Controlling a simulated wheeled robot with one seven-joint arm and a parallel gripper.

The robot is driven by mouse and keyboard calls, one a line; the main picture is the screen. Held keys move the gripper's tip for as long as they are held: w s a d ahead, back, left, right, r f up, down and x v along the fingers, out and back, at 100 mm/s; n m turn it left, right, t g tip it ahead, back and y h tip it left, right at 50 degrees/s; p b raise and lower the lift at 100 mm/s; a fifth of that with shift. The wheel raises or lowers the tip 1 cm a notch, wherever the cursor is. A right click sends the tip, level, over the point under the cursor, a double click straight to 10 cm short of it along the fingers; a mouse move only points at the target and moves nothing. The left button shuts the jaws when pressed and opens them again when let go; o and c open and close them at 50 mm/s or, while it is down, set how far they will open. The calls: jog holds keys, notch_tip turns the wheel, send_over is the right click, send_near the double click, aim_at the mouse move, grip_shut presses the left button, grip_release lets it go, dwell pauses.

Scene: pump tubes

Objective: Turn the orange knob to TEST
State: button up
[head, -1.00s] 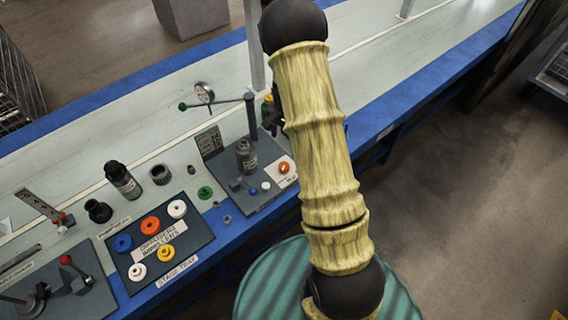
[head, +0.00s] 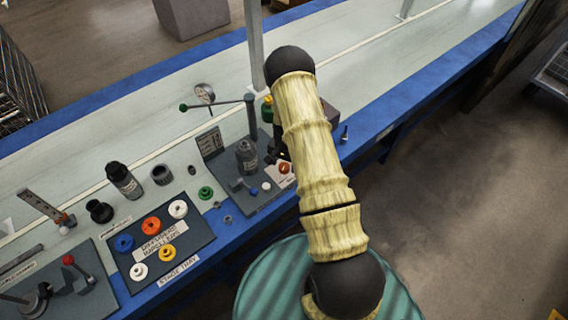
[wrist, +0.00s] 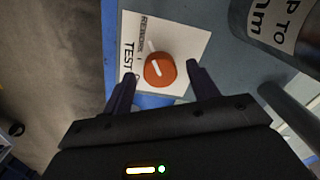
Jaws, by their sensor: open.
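The orange knob (wrist: 160,70) sits on a white label plate (wrist: 186,32) and carries a white line. In the wrist view the line slants toward the upper left, and the word TEST is on the plate left of the knob. My gripper (wrist: 160,76) is open, with one finger on each side of the knob in the picture. I cannot tell whether either finger touches it. In the head view the knob (head: 284,169) shows just below my dark gripper (head: 277,153), partly covered.
A grey bottle (head: 246,156) stands left of the knob and shows close by at the upper right of the wrist view. A post with a green-tipped lever (head: 220,104) rises behind it. A tray (head: 198,239) with coloured rings lies further left.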

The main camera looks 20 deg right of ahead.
jog(key=shift+f, duration=0.25)
jog(key=c, duration=1)
